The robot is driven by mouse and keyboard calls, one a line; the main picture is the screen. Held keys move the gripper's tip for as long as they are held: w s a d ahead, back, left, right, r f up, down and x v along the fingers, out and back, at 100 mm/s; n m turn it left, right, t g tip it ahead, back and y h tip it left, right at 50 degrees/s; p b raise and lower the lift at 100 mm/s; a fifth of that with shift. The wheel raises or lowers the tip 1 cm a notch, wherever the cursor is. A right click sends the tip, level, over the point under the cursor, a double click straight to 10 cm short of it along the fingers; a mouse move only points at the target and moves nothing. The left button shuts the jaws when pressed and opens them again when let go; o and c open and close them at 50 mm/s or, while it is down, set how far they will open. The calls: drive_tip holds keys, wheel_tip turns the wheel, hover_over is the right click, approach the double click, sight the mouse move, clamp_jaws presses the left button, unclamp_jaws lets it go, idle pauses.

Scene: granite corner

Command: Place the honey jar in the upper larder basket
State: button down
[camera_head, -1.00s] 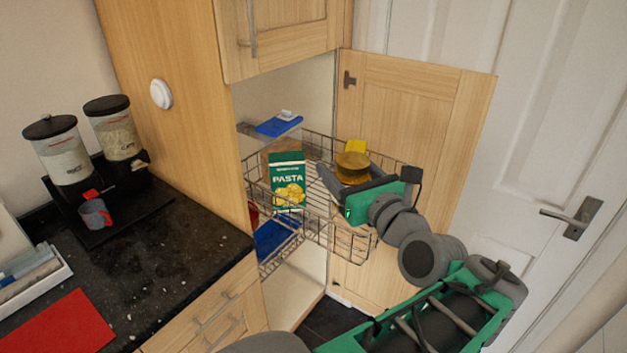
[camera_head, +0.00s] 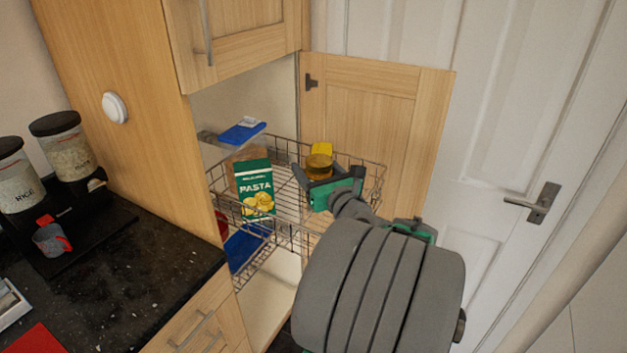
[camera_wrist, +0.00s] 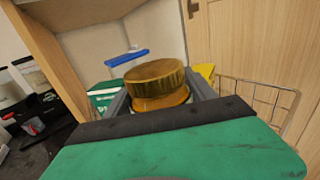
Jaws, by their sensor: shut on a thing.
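The honey jar (camera_head: 319,166) has a gold lid and amber body. My gripper (camera_head: 322,180) is shut on it, with a finger on each side. In the wrist view the jar (camera_wrist: 154,84) stands roughly upright between the fingers, its lower part hidden by my gripper. In the head view the jar overlaps the upper larder basket (camera_head: 371,187), a wire pull-out basket, at its right part. I cannot tell whether the jar touches the basket floor. A green pasta box (camera_head: 256,188) stands in the basket's left part.
A yellow item (camera_head: 322,148) shows behind the jar. A blue-lidded container (camera_head: 242,132) is at the back left. A lower basket (camera_head: 258,260) hangs below. The open cabinet door (camera_head: 385,130) stands behind and right. A dark counter (camera_head: 130,265) lies left.

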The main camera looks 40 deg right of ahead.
drive_tip(key=shift+w+d+f+b, duration=0.15)
drive_tip(key=shift+f+b, duration=0.15)
drive_tip(key=shift+f, duration=1.35)
drive_tip(key=shift+f, duration=0.1)
drive_tip(key=shift+f, duration=0.35)
drive_tip(key=shift+f, duration=0.15)
drive_tip(key=shift+c, duration=1.5)
unclamp_jaws()
drive_tip(key=shift+r, duration=0.4)
drive_tip(key=b+v, duration=0.1)
drive_tip(key=v, duration=1.1)
drive_tip(key=shift+r, duration=0.2)
